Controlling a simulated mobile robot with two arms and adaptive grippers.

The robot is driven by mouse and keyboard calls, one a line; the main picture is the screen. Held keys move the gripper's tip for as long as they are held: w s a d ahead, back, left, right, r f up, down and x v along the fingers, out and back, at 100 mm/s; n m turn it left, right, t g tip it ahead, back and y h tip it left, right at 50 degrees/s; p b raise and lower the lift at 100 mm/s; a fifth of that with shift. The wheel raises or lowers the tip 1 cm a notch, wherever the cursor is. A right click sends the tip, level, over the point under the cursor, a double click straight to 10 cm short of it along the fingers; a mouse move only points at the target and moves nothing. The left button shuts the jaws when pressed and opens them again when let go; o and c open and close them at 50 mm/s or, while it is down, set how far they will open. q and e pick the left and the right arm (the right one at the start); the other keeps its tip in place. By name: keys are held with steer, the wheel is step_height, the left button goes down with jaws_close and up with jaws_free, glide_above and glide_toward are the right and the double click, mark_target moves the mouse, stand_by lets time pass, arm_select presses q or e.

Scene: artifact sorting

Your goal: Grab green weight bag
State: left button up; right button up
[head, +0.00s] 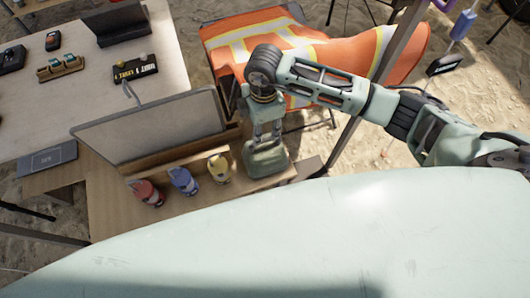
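The green weight bag (266,160) is at the right end of the low wooden table, in the right part of a row of bags. My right gripper (267,138) points down right at its top, with the fingertips against or around the upper part of the bag. Whether the fingers are closed on it is too small to tell. I cannot tell whether the bag rests on the table or hangs just above it. My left gripper is not in view.
Red (146,193), blue (183,181) and yellow (219,168) bags stand left of the green one. A grey panel (150,127) rises behind them. A white-topped table (35,120) holds small items. An orange vest-like cloth (300,45) lies behind my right arm.

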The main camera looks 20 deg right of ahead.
mark_target(265, 138)
steer(key=shift+d+f, duration=0.35)
step_height(265, 138, down, 7)
steer(key=shift+p, duration=0.7)
steer(key=shift+c, duration=0.4)
jaws_close()
steer(key=shift+w+a+r, duration=0.1)
steer(key=shift+w+r, duration=0.1)
